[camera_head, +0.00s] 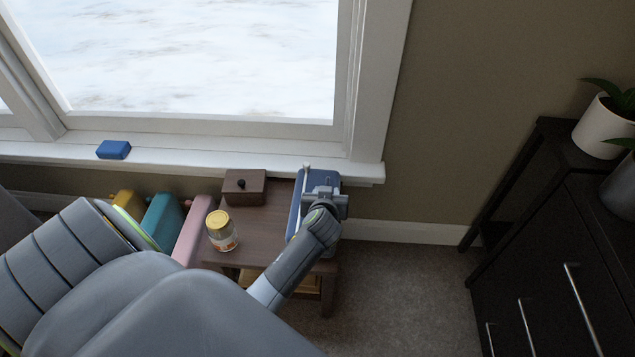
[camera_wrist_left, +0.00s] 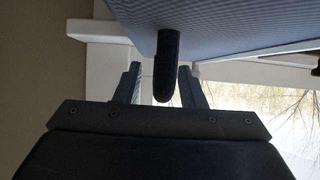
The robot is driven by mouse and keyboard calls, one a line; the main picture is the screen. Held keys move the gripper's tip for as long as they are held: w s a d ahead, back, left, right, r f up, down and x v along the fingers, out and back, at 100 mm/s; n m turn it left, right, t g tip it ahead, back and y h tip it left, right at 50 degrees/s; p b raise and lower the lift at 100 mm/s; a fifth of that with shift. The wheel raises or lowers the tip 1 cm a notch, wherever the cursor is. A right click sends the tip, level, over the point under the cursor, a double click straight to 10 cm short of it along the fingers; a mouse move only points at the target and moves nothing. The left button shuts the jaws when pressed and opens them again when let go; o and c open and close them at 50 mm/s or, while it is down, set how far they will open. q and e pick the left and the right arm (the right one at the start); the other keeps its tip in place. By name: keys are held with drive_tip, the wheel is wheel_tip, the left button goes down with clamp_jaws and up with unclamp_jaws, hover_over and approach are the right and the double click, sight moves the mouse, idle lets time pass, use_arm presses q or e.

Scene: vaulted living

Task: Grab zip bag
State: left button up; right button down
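A blue bag-like case (camera_head: 294,216), the likeliest zip bag, stands on the right side of a small wooden table (camera_head: 258,225). My left gripper (camera_head: 321,186) is at the case and covers much of it in the head view. In the left wrist view, the case's finely patterned blue-grey side (camera_wrist_left: 220,25) fills the top. A dark rounded tab or handle (camera_wrist_left: 167,65) hangs from it between the fingers of my left gripper (camera_wrist_left: 160,82). The fingers are apart, with a visible gap on the left of the tab. My right gripper is not in view.
A jar with a yellow lid (camera_head: 221,231) and a brown wooden box (camera_head: 244,187) stand on the table. Yellow, teal and pink items (camera_head: 162,220) are left of it. A blue block (camera_head: 113,150) lies on the windowsill. A dark cabinet (camera_head: 560,270) stands right, beyond open carpet.

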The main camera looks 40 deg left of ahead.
use_arm(q)
drive_tip(key=shift+r, duration=0.15)
clamp_jaws()
idle(1.4)
